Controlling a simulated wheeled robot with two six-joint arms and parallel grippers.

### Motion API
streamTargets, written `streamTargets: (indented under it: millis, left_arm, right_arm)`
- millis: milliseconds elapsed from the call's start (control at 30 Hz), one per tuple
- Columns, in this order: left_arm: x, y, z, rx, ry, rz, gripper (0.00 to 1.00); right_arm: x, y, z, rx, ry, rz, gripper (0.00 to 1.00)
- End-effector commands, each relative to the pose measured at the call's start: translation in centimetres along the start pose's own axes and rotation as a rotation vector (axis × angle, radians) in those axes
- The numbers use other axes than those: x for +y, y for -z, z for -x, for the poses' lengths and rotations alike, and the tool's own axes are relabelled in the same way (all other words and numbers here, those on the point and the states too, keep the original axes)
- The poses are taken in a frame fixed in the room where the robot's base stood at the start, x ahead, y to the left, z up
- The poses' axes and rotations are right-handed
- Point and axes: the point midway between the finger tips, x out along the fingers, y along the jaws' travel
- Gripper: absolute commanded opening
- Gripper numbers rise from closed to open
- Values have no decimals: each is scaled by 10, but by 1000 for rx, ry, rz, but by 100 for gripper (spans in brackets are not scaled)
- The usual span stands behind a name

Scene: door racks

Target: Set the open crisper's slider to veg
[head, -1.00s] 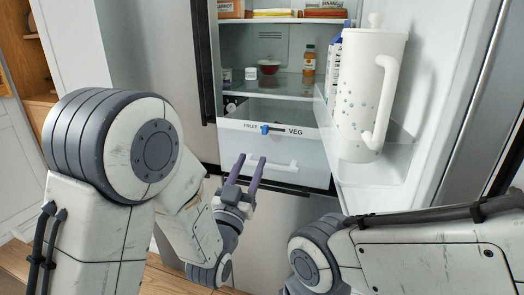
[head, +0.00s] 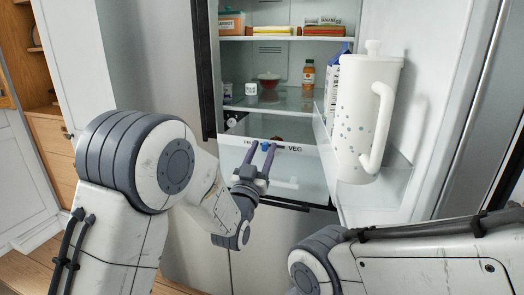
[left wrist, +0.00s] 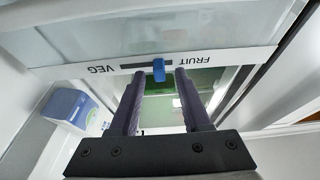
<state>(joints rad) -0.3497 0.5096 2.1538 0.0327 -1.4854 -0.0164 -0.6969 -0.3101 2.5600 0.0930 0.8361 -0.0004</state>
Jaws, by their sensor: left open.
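In the left wrist view the slider (left wrist: 159,70) hangs from the strip, with VEG upside down at left and FRUIT at right. My left gripper (head: 262,145) is open, its two fingers pointing at the strip. In the left wrist view the slider shows between the fingertips (left wrist: 160,73); I cannot tell whether they touch it. My right gripper is out of view.
A white jug (head: 357,130) with blue dots stands in the door rack (head: 385,195) at right, beside a blue and white carton (head: 332,95).

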Motion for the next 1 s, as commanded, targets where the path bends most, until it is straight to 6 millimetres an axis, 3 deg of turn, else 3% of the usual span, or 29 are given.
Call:
streamTargets:
  millis: [33,167,1000]
  left_arm:
    - [0,0,0,0,0,0,48]
    - [0,0,0,0,0,0,0]
    - [0,0,0,1,0,0,0]
  right_arm:
    - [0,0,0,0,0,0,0]
    - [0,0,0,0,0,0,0]
    - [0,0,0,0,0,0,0]
